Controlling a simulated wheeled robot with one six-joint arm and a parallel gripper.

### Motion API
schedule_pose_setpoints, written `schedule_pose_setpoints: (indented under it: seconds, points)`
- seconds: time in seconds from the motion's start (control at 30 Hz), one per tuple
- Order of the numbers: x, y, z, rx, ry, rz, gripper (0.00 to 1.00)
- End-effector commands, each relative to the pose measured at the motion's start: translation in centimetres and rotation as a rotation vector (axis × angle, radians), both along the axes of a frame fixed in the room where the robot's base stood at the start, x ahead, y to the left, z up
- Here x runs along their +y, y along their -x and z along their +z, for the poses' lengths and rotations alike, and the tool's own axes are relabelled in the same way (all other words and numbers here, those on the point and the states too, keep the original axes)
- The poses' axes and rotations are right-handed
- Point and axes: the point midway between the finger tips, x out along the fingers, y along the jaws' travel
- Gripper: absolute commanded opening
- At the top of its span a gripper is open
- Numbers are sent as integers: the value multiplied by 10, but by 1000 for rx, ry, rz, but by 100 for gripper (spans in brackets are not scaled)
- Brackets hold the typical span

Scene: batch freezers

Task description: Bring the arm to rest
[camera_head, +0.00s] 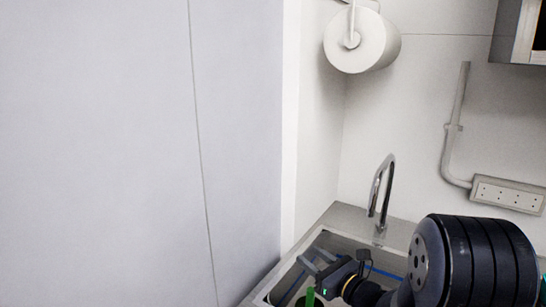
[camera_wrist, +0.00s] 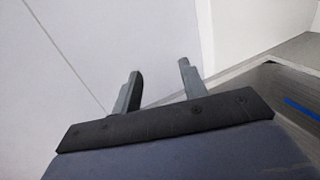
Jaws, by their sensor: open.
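My gripper (camera_head: 306,264) shows low in the head view, in front of and over the steel sink, with my dark arm behind it at the lower right. In the wrist view my gripper (camera_wrist: 160,82) has its two grey fingers apart, with nothing between them. The fingers point toward the pale wall panel and the sink's edge. How far the fingertips are from the panel I cannot tell.
A steel sink (camera_head: 345,217) with a curved tap (camera_head: 384,185) stands by the back wall. A paper roll (camera_head: 362,42) hangs above. A socket strip (camera_head: 508,194) is at the right. A large pale panel (camera_head: 110,150) fills the left. A green object (camera_head: 310,297) shows at the bottom edge.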

Motion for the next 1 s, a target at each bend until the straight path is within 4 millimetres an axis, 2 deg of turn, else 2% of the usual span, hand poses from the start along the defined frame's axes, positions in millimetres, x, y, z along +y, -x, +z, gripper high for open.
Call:
schedule_pose_setpoints:
  seconds: [0.67,1.0]
  points:
    - [-53,20,-22,4,1,-364,41]
    - [-69,23,20,-5,2,-329,41]
